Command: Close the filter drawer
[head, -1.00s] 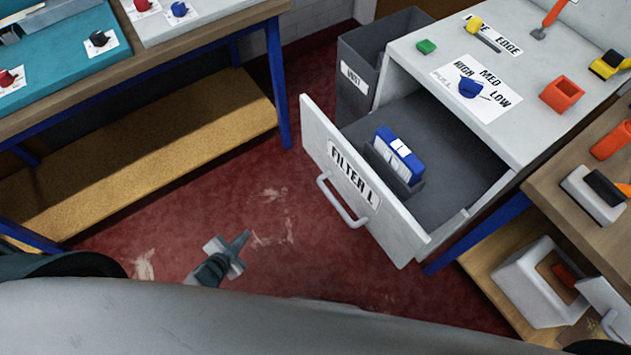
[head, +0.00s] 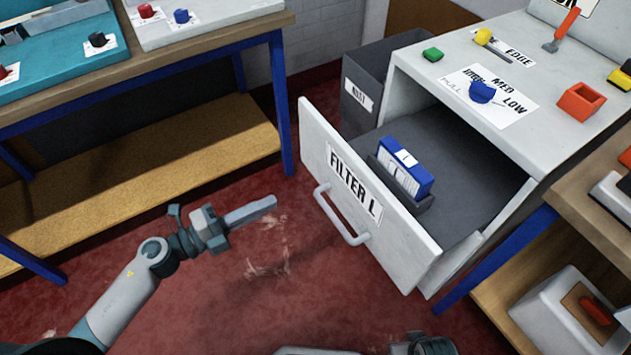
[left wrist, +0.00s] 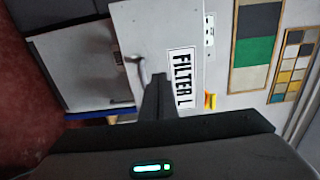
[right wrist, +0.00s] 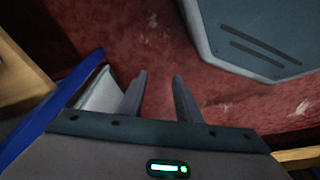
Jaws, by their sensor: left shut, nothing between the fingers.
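The filter drawer (head: 400,235), with a white front labelled "FILTER L", stands pulled out of the white cabinet. Its grey bar handle (head: 340,215) is on the front. Inside, a blue-and-white filter (head: 405,172) stands upright in a dark holder. My left gripper (head: 274,202) is shut and empty, left of the drawer front and apart from it, pointing toward it. In the left wrist view the closed fingers (left wrist: 160,76) overlap the drawer front (left wrist: 195,45) and its handle (left wrist: 141,70). My right gripper (right wrist: 157,78) is open and empty in the right wrist view, over the red floor.
The cabinet top (head: 450,60) carries a blue knob (head: 482,92), a green button and an orange cup. A grey bin (head: 372,92) stands behind the drawer. A blue-legged bench with a tan lower shelf (head: 150,160) stands at left. The floor before the drawer is clear.

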